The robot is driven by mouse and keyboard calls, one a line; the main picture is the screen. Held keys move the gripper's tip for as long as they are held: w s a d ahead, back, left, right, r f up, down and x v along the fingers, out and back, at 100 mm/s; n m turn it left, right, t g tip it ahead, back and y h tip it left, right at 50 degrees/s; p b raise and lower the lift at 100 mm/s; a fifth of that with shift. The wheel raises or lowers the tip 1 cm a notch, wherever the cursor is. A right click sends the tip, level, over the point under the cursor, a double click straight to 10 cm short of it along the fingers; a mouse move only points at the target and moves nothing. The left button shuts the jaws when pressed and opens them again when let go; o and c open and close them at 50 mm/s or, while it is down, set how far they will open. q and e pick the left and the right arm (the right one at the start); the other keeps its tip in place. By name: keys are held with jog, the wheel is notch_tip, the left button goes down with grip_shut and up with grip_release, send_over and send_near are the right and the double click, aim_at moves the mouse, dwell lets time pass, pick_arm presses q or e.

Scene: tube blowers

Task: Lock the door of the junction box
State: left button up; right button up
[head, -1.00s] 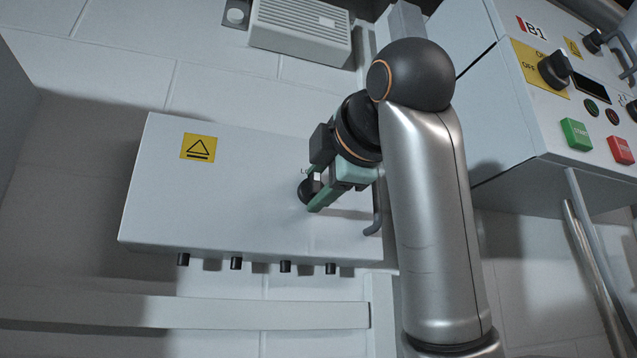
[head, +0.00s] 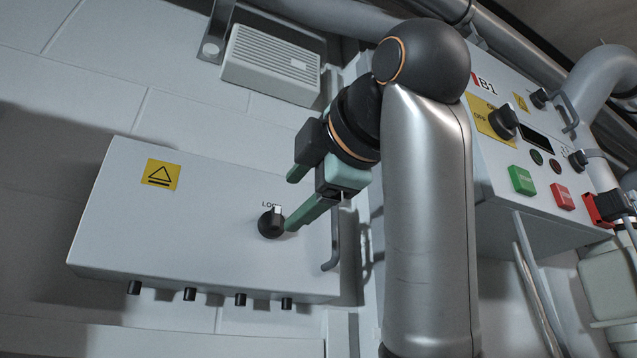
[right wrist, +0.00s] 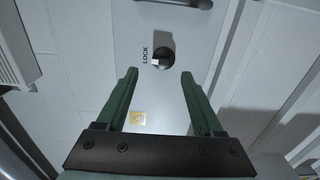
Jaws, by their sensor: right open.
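The junction box (head: 190,235) is a light grey wall box with a yellow warning label, and its door looks shut. Its black round lock knob (head: 271,224) with a white mark sits right of centre, below lettering partly readable as LOCK. In the right wrist view the knob (right wrist: 163,58) lies ahead of and between the fingertips, beside the word LOCK. My right gripper (head: 288,202) is open and empty, with green fingers. It appears apart from the knob, just to its right in the head view. My left gripper is not in view.
A bar handle (head: 333,245) stands out at the box's right edge, and several black fittings line its underside. A vented grey unit (head: 270,65) is above. The control panel B1 (head: 515,170), with buttons and pipes, is at right.

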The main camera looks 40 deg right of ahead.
jog(key=b+v, duration=0.2)
jog(key=v, duration=0.4)
jog(key=shift+b, duration=0.4)
jog(key=shift+s, duration=0.1)
jog(key=shift+d, duration=0.1)
